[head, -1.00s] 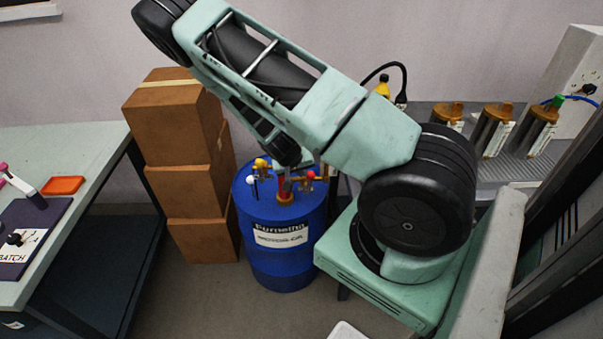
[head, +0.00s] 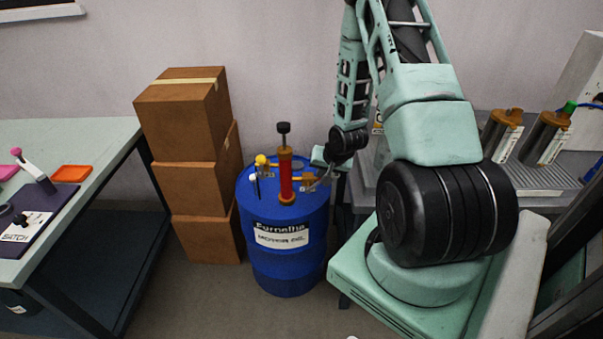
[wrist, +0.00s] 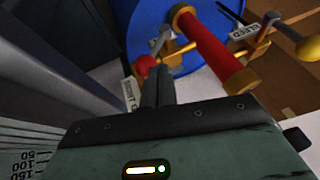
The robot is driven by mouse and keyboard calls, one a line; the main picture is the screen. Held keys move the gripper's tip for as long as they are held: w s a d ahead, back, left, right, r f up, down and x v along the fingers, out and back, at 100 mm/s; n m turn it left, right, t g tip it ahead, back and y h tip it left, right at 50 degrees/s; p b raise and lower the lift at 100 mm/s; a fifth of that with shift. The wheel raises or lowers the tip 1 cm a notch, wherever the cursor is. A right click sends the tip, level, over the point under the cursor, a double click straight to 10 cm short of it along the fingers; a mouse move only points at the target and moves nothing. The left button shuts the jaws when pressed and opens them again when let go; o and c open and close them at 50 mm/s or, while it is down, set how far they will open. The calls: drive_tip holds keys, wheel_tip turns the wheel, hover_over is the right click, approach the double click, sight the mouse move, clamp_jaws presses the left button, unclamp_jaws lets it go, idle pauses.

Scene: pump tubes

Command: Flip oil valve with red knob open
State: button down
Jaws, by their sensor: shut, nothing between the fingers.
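The blue oil drum (head: 285,262) stands on the floor and carries a red pump tube (head: 285,176) with brass fittings. In the wrist view the red knob (wrist: 146,66) of the valve shows left of the red tube (wrist: 208,42), above a white tag partly reading "RIGHT". My gripper (head: 316,181) is at the right side of the drum top. In the wrist view its shut, empty fingers (wrist: 158,74) are close beside the red knob, on its right; I cannot tell whether they touch. In the head view I cannot make out the red knob near my gripper.
A yellow knob (head: 261,160) is on the drum's other side, near a white knob (head: 253,177). Stacked cardboard boxes (head: 205,188) stand left of the drum. A workbench (head: 95,135) is at far left. A grey metal bench (head: 540,193) with brown-capped cylinders is at right.

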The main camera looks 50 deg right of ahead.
drive_tip(key=shift+s+d+f+b, duration=0.4)
drive_tip(key=shift+s+d+f, duration=0.25)
drive_tip(key=shift+s+f, duration=0.2)
drive_tip(key=shift+s+d+f+b, duration=0.4)
drive_tip(key=shift+s+d+f, duration=0.25)
drive_tip(key=shift+s+f, duration=0.15)
drive_tip(key=shift+f, duration=0.1)
drive_tip(key=shift+w, duration=0.1)
